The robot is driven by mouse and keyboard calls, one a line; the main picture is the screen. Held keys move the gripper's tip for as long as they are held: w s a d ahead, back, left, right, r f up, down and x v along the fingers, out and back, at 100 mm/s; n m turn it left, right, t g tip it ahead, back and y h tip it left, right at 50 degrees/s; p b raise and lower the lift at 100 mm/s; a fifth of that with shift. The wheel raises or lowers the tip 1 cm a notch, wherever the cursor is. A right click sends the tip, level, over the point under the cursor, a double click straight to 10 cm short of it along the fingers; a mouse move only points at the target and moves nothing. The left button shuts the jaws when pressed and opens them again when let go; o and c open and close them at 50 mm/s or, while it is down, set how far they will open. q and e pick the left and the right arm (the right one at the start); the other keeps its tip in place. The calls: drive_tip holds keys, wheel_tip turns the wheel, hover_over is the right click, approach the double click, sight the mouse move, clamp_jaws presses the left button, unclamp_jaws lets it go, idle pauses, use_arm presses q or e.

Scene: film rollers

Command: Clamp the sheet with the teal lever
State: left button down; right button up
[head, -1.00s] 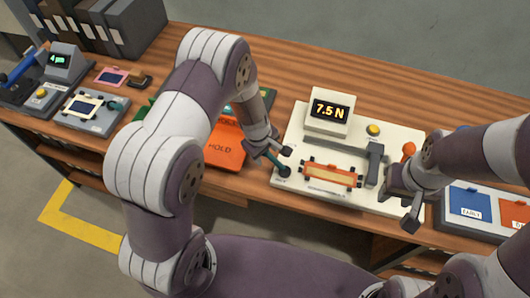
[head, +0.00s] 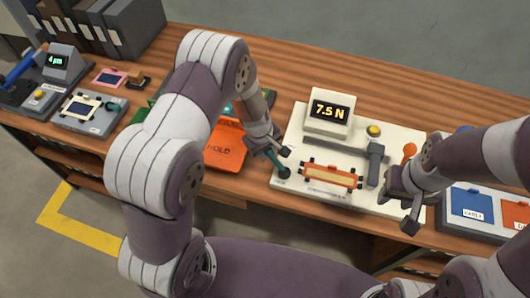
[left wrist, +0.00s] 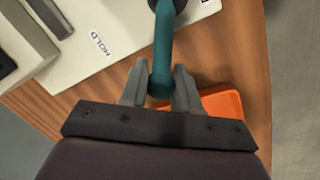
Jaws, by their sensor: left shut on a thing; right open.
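The teal lever (head: 274,161) is at the left end of the white test base (head: 414,203), and its dark pivot is near the base's front left corner. My left gripper (head: 275,150) is shut on the lever's free end. The left wrist view shows the teal lever (left wrist: 163,45) between the two fingers (left wrist: 160,85). An orange-framed sheet with a pale middle (head: 331,177) lies on the base, right of the lever. My right gripper (head: 408,208) is open and empty over the base's right end, near an orange-red knob (head: 409,150).
A display reading 7.5 N (head: 329,110) and a yellow button (head: 374,130) are at the back of the base. A grey bar (head: 375,160) stands right of the sheet. An orange HOLD tray (head: 226,148) is left of the lever. Blue and orange trays (head: 472,203) stand at right.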

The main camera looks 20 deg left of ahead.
use_arm(q)
drive_tip(key=m, duration=0.1)
drive_tip(key=w+d+m+b, duration=0.1)
drive_tip(key=shift+w+f+m, duration=0.15)
drive_tip(key=shift+w+m, duration=0.1)
drive_tip(key=shift+m, duration=0.15)
drive_tip(key=w+d+m+b, duration=0.1)
drive_tip(key=m+b, duration=0.1)
drive_tip(key=shift+w+d+m+g+h, duration=0.1)
drive_tip(key=shift+d+m+g+h, duration=0.1)
drive_tip(key=shift+m+g+h, duration=0.15)
drive_tip(key=d+m, duration=0.1)
drive_tip(key=d+m+b, duration=0.1)
drive_tip(key=m, duration=0.1)
drive_tip(key=shift+w+g, duration=0.35)
drive_tip(key=shift+w, duration=0.05)
drive_tip(key=shift+w+d+r+m+g+b, duration=0.1)
drive_tip(key=shift+d+m+g+b, duration=0.1)
drive_tip(key=shift+d+m, duration=0.45)
drive_tip(key=shift+d+r+m+g+b, duration=0.15)
drive_tip(key=shift+d+m, duration=0.1)
drive_tip(key=shift+m, duration=0.75)
drive_tip(key=c, duration=0.8)
unclamp_jaws()
drive_tip(key=shift+d, duration=0.1)
